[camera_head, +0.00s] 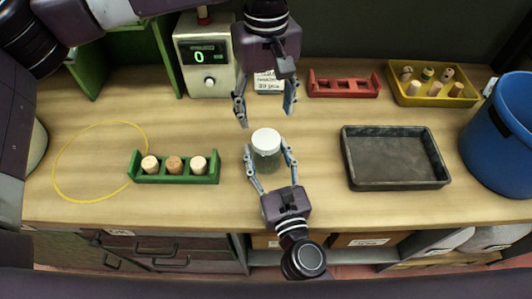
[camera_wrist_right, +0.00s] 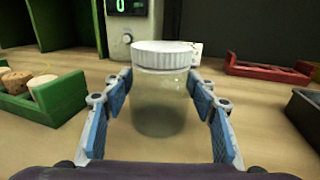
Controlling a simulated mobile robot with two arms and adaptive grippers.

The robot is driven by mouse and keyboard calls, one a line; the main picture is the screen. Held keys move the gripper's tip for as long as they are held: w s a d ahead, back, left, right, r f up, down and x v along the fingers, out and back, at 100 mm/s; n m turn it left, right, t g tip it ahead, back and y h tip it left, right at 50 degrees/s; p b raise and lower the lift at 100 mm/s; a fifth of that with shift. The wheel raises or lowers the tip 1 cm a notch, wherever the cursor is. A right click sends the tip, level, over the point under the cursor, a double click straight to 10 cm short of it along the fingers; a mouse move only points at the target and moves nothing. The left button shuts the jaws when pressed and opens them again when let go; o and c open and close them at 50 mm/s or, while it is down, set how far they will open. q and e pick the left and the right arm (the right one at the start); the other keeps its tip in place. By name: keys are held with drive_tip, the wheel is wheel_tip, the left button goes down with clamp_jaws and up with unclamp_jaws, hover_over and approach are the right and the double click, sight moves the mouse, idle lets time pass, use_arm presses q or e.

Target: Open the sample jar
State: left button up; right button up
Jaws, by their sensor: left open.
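The sample jar (camera_head: 266,158) is a clear jar with a white lid (camera_head: 266,139), standing upright on the table. In the right wrist view the jar (camera_wrist_right: 160,105) is in the middle, its ribbed white lid (camera_wrist_right: 160,54) on top. My right gripper (camera_head: 268,150) reaches in from the front, with its fingertips against both sides of the jar body, below the lid. Its blue finger pads flank the jar in the right wrist view. My left gripper (camera_head: 266,114) is open and empty, pointing down above and just behind the jar, apart from the lid.
A green rack (camera_head: 177,179) with three corks stands left, near a yellow ring (camera_head: 64,191). A dark tray (camera_head: 396,183) and a blue bin (camera_head: 500,135) are right. Behind are a scale (camera_head: 208,85), a label card (camera_head: 268,83), a red rack (camera_head: 343,91) and a yellow cork tray (camera_head: 432,99).

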sight(266, 139)
clamp_jaws()
use_arm(q)
drive_tip(key=m, duration=0.5)
drive_tip(key=shift+m, duration=0.4)
drive_tip(key=m, duration=0.7)
drive_tip(key=shift+f+m, duration=0.4)
drive_tip(key=shift+f, duration=3.6)
